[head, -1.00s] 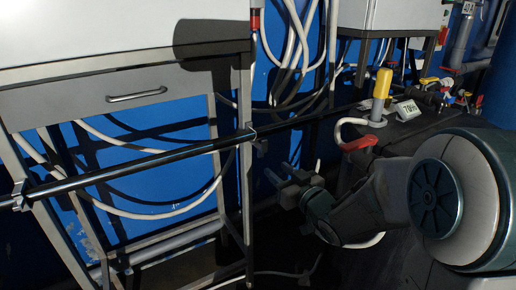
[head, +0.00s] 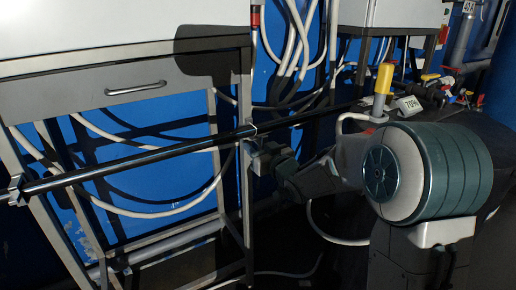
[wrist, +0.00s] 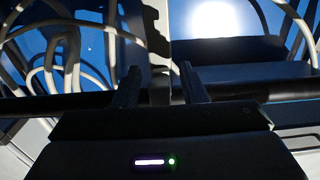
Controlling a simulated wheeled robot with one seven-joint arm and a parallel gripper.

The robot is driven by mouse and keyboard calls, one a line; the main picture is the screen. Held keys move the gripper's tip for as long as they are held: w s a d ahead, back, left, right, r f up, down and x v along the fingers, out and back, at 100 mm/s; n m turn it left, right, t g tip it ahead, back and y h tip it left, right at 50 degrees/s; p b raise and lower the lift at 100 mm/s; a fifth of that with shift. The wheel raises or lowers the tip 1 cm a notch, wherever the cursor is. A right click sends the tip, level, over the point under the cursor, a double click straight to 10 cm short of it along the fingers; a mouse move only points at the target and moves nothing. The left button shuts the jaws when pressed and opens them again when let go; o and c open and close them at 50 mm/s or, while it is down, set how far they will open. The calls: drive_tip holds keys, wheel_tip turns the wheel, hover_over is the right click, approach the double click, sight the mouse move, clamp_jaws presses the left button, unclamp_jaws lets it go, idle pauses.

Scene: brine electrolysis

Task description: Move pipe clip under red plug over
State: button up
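The red plug (head: 255,18) sits at the top of a white cable beside the metal cabinet. Below it, a small metal pipe clip (head: 251,129) is on the black pipe (head: 150,159), by the stand's right leg. My gripper (head: 259,150) is just below and beside this clip, partly dark in the head view. In the wrist view, my gripper (wrist: 160,75) has its two fingers apart, reaching to the black pipe (wrist: 55,105). The clip is too dark to make out there, and I cannot tell whether the fingers touch it.
A second clip (head: 16,190) holds the pipe's left end. The drawer (head: 125,95) is above the pipe. White hoses (head: 150,208) hang behind the stand.

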clamp_jaws()
